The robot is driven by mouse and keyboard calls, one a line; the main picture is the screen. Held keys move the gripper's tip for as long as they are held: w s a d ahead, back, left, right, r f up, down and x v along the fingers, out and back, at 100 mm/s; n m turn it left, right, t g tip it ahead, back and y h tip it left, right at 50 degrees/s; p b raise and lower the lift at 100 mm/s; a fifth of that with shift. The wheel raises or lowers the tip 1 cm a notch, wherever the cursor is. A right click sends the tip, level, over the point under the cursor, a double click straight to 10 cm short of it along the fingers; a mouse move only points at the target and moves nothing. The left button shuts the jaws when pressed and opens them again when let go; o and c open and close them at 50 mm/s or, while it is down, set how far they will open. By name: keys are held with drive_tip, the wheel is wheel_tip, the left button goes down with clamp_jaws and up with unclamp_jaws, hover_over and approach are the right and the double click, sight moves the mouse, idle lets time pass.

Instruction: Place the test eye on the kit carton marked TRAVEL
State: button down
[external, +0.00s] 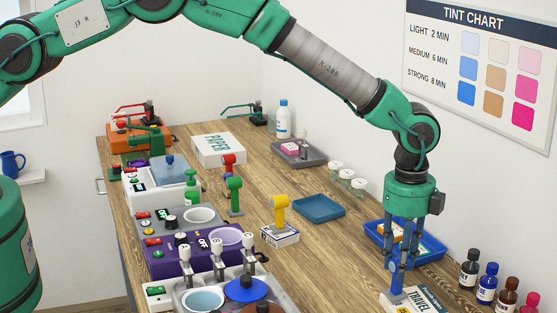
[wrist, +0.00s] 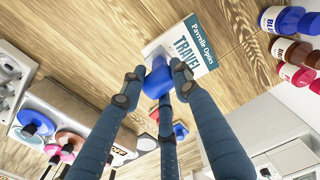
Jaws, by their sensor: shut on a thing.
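A blue test eye (wrist: 157,82) is between the fingers of my gripper (wrist: 155,84), which is shut on it. The eye overlaps the carton's edge in the wrist view. I cannot tell whether its foot touches the carton top.
A blue tray (external: 436,246) with small items stands behind my gripper. Several bottles (external: 487,284) stand to the right. A yellow eye (external: 280,212) stands on another carton. Green (external: 234,192) and red (external: 228,166) eyes stand further back. Machines (external: 185,252) line the left side.

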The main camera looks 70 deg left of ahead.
drive_tip(key=shift+f, duration=0.3)
drive_tip(key=shift+f, duration=0.15)
drive_tip(key=c, duration=1.3)
unclamp_jaws()
wheel_tip(320, 180, up, 12)
drive_tip(key=shift+b, duration=0.45)
